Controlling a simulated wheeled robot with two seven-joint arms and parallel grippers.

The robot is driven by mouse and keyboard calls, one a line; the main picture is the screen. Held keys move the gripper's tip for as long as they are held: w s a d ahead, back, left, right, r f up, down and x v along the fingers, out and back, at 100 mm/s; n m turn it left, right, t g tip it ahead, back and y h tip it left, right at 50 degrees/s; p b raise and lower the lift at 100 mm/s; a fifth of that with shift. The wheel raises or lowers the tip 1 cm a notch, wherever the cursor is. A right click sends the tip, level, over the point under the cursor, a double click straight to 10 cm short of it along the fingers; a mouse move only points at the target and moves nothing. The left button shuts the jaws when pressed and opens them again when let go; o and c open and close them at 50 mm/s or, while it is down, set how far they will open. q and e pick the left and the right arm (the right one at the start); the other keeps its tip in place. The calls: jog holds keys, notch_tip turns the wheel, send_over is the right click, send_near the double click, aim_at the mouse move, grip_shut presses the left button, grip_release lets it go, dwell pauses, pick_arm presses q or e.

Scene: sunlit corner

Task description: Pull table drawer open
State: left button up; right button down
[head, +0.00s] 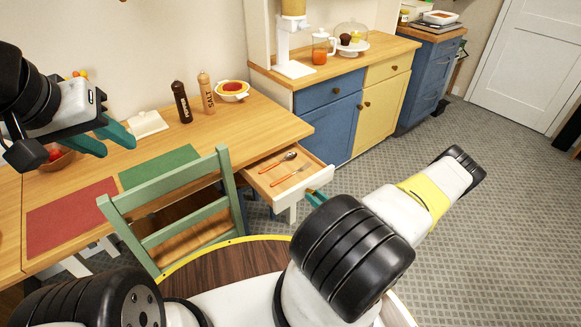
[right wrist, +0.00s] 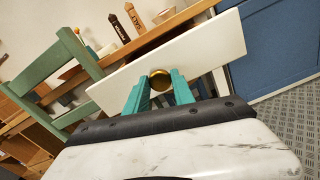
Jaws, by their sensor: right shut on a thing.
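The table drawer (head: 262,184) stands pulled out from the wooden table's right end (head: 255,120), with a spoon (head: 279,160) and a fork (head: 290,176) inside. In the right wrist view its white front (right wrist: 212,52) is tilted across the picture, with a round brass knob (right wrist: 160,79). My right gripper (right wrist: 160,76) is shut on the knob, a teal finger on each side. In the head view its teal tip (head: 317,197) shows at the drawer front, and my arm hides much of it. My left gripper (head: 118,147) is open and empty above the table's left part.
A green chair (head: 170,200) stands close by the drawer's left side. The table bears red (head: 70,215) and green (head: 158,166) mats, two mills (head: 181,102) and a bowl (head: 232,90). A blue and yellow cabinet (head: 335,125) stands behind the drawer. Grey floor (head: 470,200) is clear at right.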

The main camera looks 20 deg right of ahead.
jog(key=v, duration=0.7)
jog(key=shift+s, duration=0.15)
jog(key=shift+d, duration=0.1)
jog(key=c, duration=1.1)
grip_release()
jog(key=shift+o, duration=0.2)
jog(key=shift+s, duration=0.1)
jog(key=v, duration=0.7)
jog(key=shift+s+d, duration=0.15)
jog(key=shift+s, duration=0.1)
